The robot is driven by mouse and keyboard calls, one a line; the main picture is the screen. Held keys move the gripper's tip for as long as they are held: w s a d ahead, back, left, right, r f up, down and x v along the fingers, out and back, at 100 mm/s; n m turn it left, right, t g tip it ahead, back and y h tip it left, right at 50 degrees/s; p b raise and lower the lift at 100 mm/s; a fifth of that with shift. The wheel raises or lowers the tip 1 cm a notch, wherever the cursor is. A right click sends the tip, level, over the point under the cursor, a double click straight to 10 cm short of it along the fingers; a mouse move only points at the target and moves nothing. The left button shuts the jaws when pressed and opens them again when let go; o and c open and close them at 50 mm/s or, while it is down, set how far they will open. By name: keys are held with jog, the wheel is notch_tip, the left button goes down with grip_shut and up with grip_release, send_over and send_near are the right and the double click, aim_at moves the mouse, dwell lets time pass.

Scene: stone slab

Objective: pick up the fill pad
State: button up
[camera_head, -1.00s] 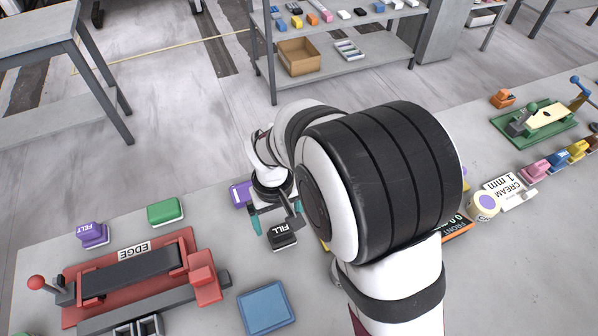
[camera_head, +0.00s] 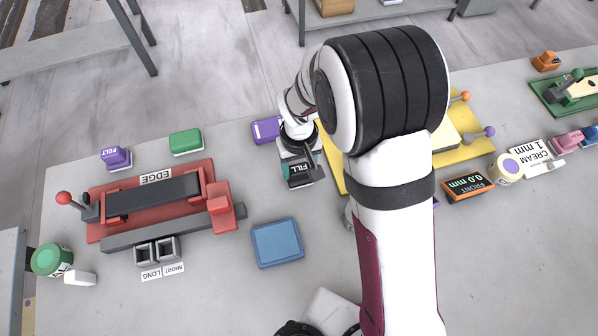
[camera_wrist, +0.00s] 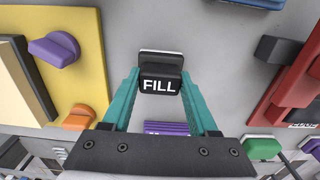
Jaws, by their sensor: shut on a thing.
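The fill pad (camera_head: 300,172) is a small black block with a white FILL label, on the grey slab just left of the yellow fixture. In the wrist view the fill pad (camera_wrist: 160,86) sits between the teal fingers, its lighter base edge showing at the far side. My gripper (camera_wrist: 160,78) is shut on the fill pad, one finger against each side. In the head view my gripper (camera_head: 303,168) is partly hidden by my wrist. I cannot tell if the pad is clear of the slab.
A purple block (camera_head: 265,131) lies close beside the gripper. A blue pad (camera_head: 277,243) lies nearer the front. The red EDGE fixture (camera_head: 222,205) stands left, the yellow fixture (camera_head: 468,150) right. Bare slab (camera_head: 225,285) lies at the front left.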

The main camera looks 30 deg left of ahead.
aim_at(303, 169)
grip_shut()
jog(key=shift+r, duration=0.1)
jog(key=shift+r, duration=0.3)
jog(key=r, duration=0.2)
jog(key=d+r, duration=0.1)
jog(key=r, duration=0.1)
jog(key=shift+w, duration=0.15)
jog(key=w+d+r, duration=0.2)
jog(key=d+r, duration=0.4)
jog(key=d, duration=0.4)
jog(key=shift+w+d+r, duration=0.15)
jog(key=shift+w+d, duration=0.05)
jog(key=shift+w, duration=0.05)
jog(key=o, duration=0.7)
grip_release()
jog(key=c, duration=0.7)
jog(key=shift+o, duration=0.2)
